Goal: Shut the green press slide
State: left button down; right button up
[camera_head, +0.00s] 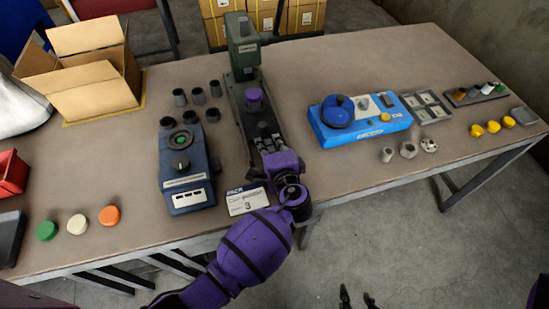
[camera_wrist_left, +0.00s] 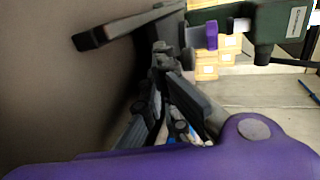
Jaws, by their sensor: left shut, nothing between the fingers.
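The green press (camera_head: 245,50) stands at the middle of the table, its long dark green base running toward the table's front. A purple cylindrical piece (camera_head: 254,99) sits on the base, in front of the press column. My left gripper (camera_head: 265,130) is shut and empty over the front part of the base, just in front of the purple piece. It hides part of the slide. In the left wrist view the fingers (camera_wrist_left: 162,58) point toward the press (camera_wrist_left: 270,28); I cannot tell whether they touch the slide. My right gripper (camera_head: 357,299) is open and empty beyond the table's front edge.
A dark blue device (camera_head: 185,170) and several dark cups (camera_head: 197,96) stand left of the press. A blue machine (camera_head: 365,120) stands right, with metal parts (camera_head: 408,149) before it. A label card (camera_head: 247,198) lies beneath my left arm. An open cardboard box (camera_head: 95,85) is at left.

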aim_at(265, 132)
pick_arm(q)
jog(key=w, duration=0.1)
jog(key=w+a, duration=0.1)
jog(key=w, duration=0.3)
jog(key=shift+a+f+b, duration=0.1)
jog(key=shift+a+b, duration=0.2)
jog(key=shift+b, duration=0.1)
jog(key=shift+w+a, duration=0.1)
jog(key=shift+w, duration=0.25)
jog(key=shift+w+a, duration=0.1)
jog(key=shift+w, duration=0.15)
pick_arm(e)
jog(key=shift+f, duration=0.55)
jog(key=shift+s, duration=0.15)
